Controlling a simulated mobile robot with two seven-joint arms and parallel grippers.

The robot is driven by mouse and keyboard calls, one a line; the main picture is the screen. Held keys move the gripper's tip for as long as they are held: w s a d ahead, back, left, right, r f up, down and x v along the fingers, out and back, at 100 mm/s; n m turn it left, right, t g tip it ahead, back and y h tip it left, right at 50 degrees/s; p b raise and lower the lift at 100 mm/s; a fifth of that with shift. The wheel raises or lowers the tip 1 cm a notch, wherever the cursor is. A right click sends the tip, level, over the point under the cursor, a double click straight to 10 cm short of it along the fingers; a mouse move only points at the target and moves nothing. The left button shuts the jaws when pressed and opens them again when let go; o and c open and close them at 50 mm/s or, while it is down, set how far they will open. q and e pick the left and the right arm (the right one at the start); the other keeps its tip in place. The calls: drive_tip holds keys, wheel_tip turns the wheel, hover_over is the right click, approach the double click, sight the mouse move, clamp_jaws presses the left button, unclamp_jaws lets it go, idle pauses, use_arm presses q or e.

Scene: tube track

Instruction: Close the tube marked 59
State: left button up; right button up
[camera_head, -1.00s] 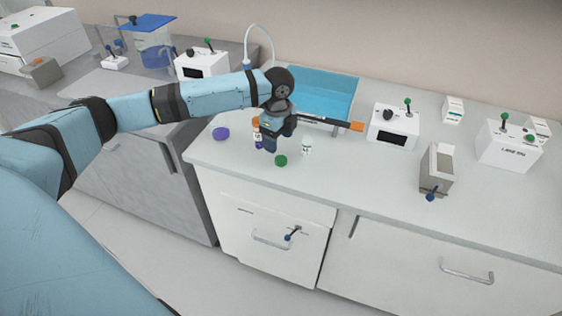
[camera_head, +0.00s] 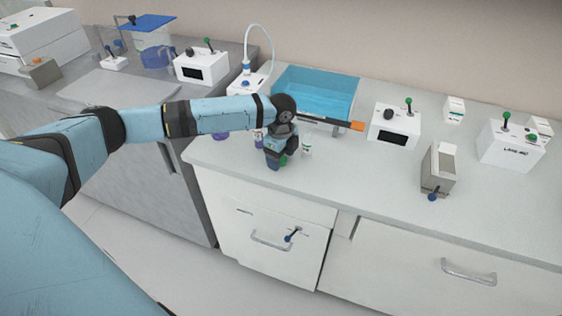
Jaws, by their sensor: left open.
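My left gripper (camera_head: 276,165) points down over the counter, at the spot where a green cap lies. Only a sliver of that cap (camera_head: 284,160) shows beside the fingers, and I cannot tell whether they touch it. A small white tube with green marking (camera_head: 306,146) stands upright just right of the gripper. A tube with purple marking (camera_head: 259,139) stands just left of it, partly hidden. A purple cap (camera_head: 220,136) lies further left, partly covered by my arm. The numbers on the tubes are too small to read. My right gripper is not in view.
A blue basin (camera_head: 318,92) lies behind the gripper, with a dark bar with an orange end (camera_head: 357,126) along its front. A white device (camera_head: 394,126), a grey holder (camera_head: 438,168) and a white box (camera_head: 508,147) stand to the right. The front middle counter is clear.

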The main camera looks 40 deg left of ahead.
sight(281, 159)
use_arm(q)
drive_tip(key=shift+f, duration=0.1)
drive_tip(key=c, duration=1)
wheel_tip(281, 159, up, 20)
drive_tip(key=p, duration=0.2)
drive_tip(key=shift+p, duration=0.3)
